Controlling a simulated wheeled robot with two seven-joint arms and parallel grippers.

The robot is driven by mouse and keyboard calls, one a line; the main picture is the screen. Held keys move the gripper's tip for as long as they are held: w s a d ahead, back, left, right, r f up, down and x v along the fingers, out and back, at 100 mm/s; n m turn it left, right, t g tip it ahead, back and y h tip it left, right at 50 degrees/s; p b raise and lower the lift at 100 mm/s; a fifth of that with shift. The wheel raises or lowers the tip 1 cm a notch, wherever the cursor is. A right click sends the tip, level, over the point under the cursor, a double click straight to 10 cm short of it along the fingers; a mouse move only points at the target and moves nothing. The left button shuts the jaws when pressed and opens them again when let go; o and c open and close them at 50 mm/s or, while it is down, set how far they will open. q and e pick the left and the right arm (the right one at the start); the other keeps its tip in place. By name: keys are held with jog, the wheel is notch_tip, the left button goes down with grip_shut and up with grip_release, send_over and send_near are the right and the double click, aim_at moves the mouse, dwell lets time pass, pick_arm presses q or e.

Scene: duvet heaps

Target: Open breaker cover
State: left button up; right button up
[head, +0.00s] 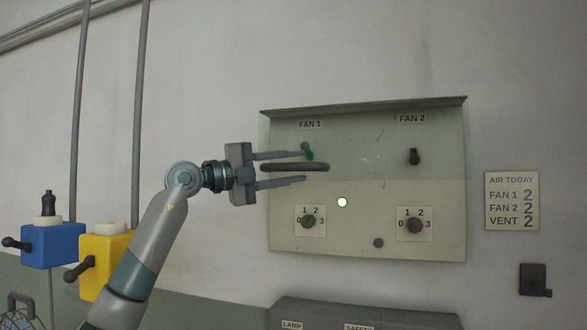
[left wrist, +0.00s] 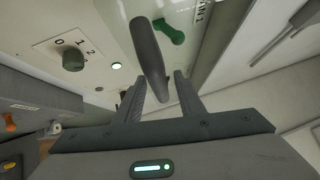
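A grey-beige wall panel (head: 355,232) marked FAN 1 and FAN 2 stands in front of me, with a hood along its top. A dark horizontal bar handle (head: 320,167) crosses its left half below a green toggle (head: 307,150). The left wrist view also shows the bar (left wrist: 150,55) and the toggle (left wrist: 168,32). My left gripper (head: 305,166) is open, one finger above the bar and one below, with gaps visible on both sides. In the left wrist view the bar's near end lies between the fingertips (left wrist: 160,92). No part is clearly labelled as a breaker cover. My right gripper is not in view.
Two knobs (head: 308,221) (head: 415,225), a lit lamp (head: 342,202) and a black toggle (head: 413,157) are on the panel. Blue (head: 52,246) and yellow (head: 104,262) boxes stand left. A labelled grey box (head: 365,313) is below, a sign (head: 512,201) right.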

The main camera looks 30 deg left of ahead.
pick_arm(q)
grip_shut()
jog(key=shift+s+r, duration=0.25)
jog(key=shift+r, duration=0.1)
